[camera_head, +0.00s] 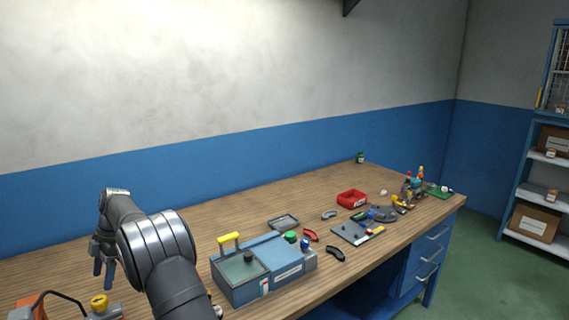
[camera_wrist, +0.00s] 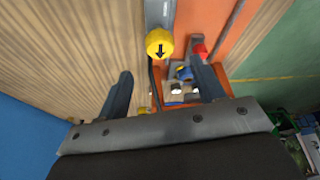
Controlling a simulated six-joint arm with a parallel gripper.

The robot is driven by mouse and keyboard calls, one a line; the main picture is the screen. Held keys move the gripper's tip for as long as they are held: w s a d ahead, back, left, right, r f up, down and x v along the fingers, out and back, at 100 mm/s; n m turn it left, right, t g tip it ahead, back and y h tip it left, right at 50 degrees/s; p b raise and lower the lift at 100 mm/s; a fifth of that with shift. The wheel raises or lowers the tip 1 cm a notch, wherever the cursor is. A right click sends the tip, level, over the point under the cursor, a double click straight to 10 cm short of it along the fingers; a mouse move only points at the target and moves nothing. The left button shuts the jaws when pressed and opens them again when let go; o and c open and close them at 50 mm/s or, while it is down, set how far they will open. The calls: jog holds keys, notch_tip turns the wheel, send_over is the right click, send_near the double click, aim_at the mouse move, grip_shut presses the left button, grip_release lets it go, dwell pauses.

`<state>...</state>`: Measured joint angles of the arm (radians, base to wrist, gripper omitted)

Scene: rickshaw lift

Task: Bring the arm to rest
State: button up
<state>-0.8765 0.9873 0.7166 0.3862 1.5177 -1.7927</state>
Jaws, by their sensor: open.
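My gripper (camera_head: 103,268) hangs fingers down over the left part of the wooden workbench (camera_head: 200,222), at the end of my bent arm. In the wrist view its two dark fingers (camera_wrist: 161,68) stand wide apart with nothing held between them. Beyond and below the fingers, a yellow knob with a black arrow (camera_wrist: 160,43) sits on a grey bar. It also shows at the lower left of the head view (camera_head: 99,302). Contact between the fingers and anything below cannot be made out.
An orange device (camera_head: 36,305) with a dark cable stands at the bench's lower left. A blue-grey box (camera_head: 262,268) with a yellow handle lies right of my arm. A red bin (camera_head: 352,198) and several tools lie farther right.

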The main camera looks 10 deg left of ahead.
aim_at(99, 300)
jog(key=x, duration=0.7)
jog(key=m, duration=0.1)
jog(key=m+y, duration=0.1)
jog(key=m, duration=0.1)
jog(key=shift+s+d+m+t, duration=0.1)
jog(key=shift+d+m+t, duration=0.05)
jog(key=shift+m+t, duration=0.15)
jog(key=m+t, duration=0.1)
jog(key=m, duration=0.1)
jog(key=m+t+y, duration=0.1)
jog(key=m, duration=0.2)
jog(key=shift+s+m, duration=0.15)
jog(key=shift+m, duration=0.15)
jog(key=m+t, duration=0.1)
jog(key=m, duration=0.3)
jog(key=shift+s+t, duration=0.15)
jog(key=shift+t, duration=0.25)
jog(key=shift+s+m+t, duration=0.1)
jog(key=shift+m+t, duration=0.6)
jog(key=shift+m, duration=1.4)
